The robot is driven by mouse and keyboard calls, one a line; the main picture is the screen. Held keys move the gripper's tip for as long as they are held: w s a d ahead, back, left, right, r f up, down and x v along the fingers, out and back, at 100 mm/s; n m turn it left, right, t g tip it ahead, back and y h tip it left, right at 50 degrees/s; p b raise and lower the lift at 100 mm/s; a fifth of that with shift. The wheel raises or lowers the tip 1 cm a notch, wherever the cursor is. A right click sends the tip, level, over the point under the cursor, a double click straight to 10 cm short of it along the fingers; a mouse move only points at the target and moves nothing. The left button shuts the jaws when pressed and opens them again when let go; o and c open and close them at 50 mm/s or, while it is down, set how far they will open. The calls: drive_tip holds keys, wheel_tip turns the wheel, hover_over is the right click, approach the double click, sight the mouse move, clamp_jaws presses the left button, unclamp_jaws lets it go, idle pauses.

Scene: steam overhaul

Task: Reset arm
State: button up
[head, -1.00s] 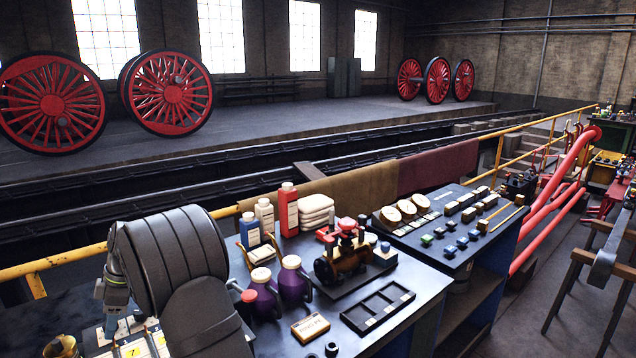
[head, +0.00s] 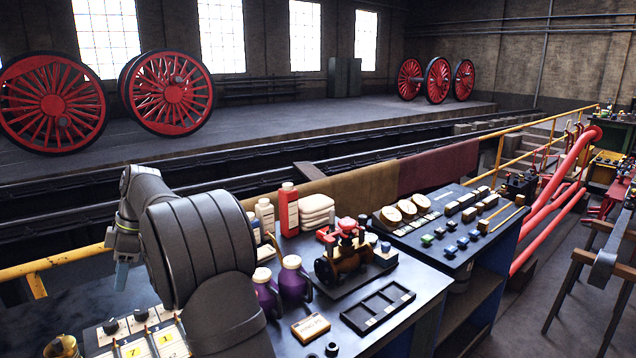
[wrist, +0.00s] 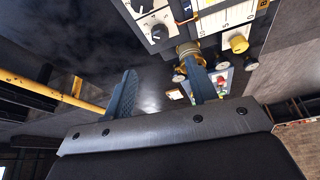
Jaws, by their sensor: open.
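My gripper (wrist: 162,82) shows in the wrist view as two blue-grey fingers spread apart, with nothing between them. In the head view my gripper (head: 122,274) hangs at the left, beside my big dark arm link and above the bench. A control panel with numbered plates and black knobs (head: 140,338) lies below it at the bottom left. The same panel shows upside down in the wrist view (wrist: 160,22). A brass fitting (head: 62,346) stands at the panel's left; a brass part also shows behind a finger in the wrist view (wrist: 188,52).
The bench holds purple jugs (head: 292,280), a red bottle (head: 288,210), white cloths (head: 317,208), a small red-and-brass engine model (head: 345,255) and a black compartment tray (head: 378,307). A yellow rail (head: 60,262) runs behind. My arm link hides part of the bench.

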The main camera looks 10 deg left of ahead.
approach(110, 323)
drive_tip(key=x, duration=0.8)
drive_tip(key=shift+w+a+f, duration=0.1)
drive_tip(key=shift+f, duration=0.25)
drive_tip(key=m+t, duration=0.1)
drive_tip(key=m, duration=0.1)
drive_tip(key=m+t, duration=0.1)
drive_tip(key=m, duration=0.2)
drive_tip(key=shift+y, duration=0.4)
drive_tip(key=m+t, duration=0.1)
drive_tip(key=m, duration=0.3)
drive_tip(key=shift+s+m+t, duration=0.3)
drive_tip(key=shift+s+t, duration=0.1)
drive_tip(key=shift+v, duration=3.1)
drive_tip(key=shift+w, duration=0.1)
drive_tip(key=o, duration=1.1)
drive_tip(key=shift+c, duration=0.2)
drive_tip(key=w+d+r+m, duration=0.3)
drive_tip(key=d+r+m, duration=0.3)
drive_tip(key=d+r, duration=0.45)
drive_tip(key=x, duration=0.9)
drive_tip(key=shift+w+a, duration=0.35)
drive_tip(key=shift+a, duration=0.15)
